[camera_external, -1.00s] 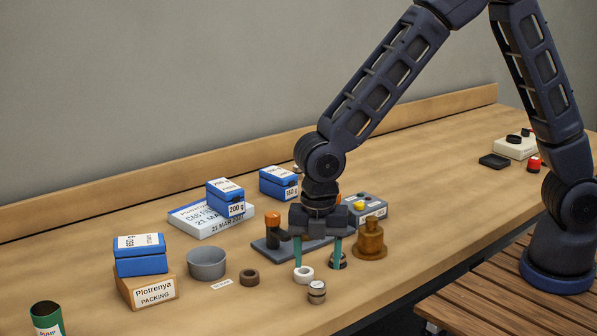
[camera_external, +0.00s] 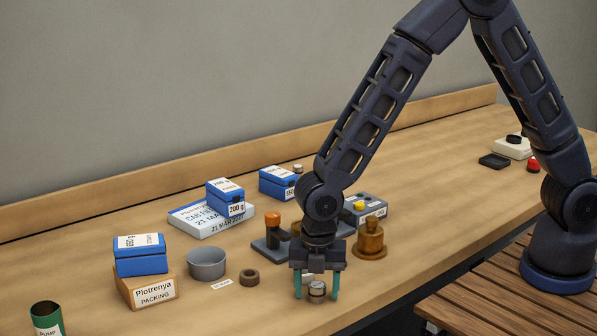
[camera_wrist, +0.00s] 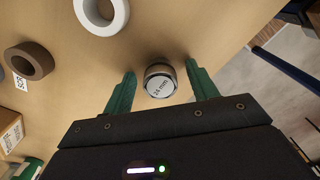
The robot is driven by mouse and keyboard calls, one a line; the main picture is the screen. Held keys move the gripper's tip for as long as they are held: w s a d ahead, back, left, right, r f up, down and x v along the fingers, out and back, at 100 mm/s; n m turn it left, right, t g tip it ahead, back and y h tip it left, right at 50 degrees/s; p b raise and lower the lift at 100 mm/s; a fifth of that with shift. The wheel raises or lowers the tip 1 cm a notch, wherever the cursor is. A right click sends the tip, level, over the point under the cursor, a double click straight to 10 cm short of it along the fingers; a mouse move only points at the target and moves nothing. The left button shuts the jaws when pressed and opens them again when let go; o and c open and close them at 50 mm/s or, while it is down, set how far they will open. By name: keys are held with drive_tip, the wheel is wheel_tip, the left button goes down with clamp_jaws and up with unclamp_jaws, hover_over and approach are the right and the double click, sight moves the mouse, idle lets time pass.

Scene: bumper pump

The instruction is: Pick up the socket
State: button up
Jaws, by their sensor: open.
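The socket (camera_wrist: 160,82) is a short metal cylinder with a dark band and a pale top marked "24 mm". In the external view the socket (camera_external: 317,290) stands on the bench, partly hidden by my gripper. My gripper (camera_external: 317,297) points down over it with its green fingers open, one on each side. In the wrist view the socket is between the two fingertips of my gripper (camera_wrist: 160,80), with a gap on both sides. It is not gripped.
A white ring (camera_wrist: 101,14) lies close behind the socket. A brown ring (camera_external: 249,277) and a grey bowl (camera_external: 207,264) are to the left. A brown bell-shaped part (camera_external: 370,240) stands behind right. The bench's front edge is close by.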

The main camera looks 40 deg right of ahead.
sight(316, 284)
drive_tip(key=c, duration=1.1)
drive_tip(key=shift+c, duration=0.2)
wheel_tip(316, 284, up, 20)
drive_tip(key=shift+w, duration=0.15)
